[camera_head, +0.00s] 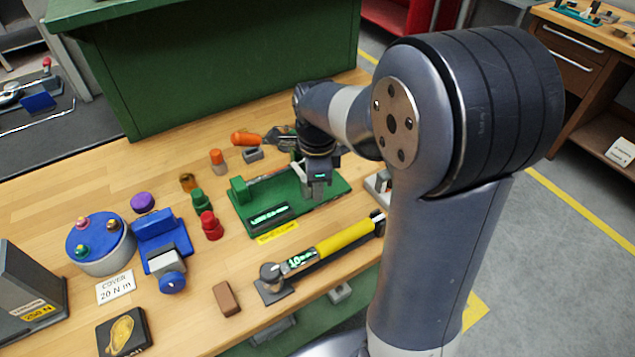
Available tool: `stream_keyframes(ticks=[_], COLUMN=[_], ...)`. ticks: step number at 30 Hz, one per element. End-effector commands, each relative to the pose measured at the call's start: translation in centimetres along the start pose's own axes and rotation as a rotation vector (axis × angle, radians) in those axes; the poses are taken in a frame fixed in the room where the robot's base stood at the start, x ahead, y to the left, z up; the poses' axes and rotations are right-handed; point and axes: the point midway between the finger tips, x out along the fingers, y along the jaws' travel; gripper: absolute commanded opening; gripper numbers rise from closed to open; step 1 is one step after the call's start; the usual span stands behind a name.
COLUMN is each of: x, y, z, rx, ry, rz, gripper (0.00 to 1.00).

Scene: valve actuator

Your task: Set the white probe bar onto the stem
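My gripper (317,193) points down over the green baseplate (330,204), near the middle of the bench. Its grey fingers are small and partly in shadow, so I cannot tell whether they are open or shut or hold anything. I cannot pick out the white probe bar for certain; some pale, thin parts show beside my wrist, partly hidden by it. I cannot make out the stem either. A round grey body with a blue top (100,243) stands at the left, carrying pink, orange and green knobs.
A yellow-handled torque wrench (345,237) lies in front of the baseplate. Red (211,226) and green (202,199) pieces, a blue vise-like fixture (160,235), an orange-handled tool (246,139) and a brown block (226,299) stand around.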

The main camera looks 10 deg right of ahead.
Motion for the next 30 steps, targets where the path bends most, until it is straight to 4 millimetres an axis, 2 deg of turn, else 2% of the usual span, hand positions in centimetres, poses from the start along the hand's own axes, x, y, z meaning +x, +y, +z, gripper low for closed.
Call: stream_keyframes(ticks=[1,7,17,30], x=[0.0,0.0,-0.6,-8.7], y=[0.0,0.0,0.0,-0.1], z=[0.0,0.0,0.0,0.0], rx=[0.0,-0.001,-0.002,-0.001], ry=[0.0,0.0,0.0,0.0], rz=[0.0,0.0,-0.001,-0.004], gripper=[0.3,0.46,0.46,0.46])
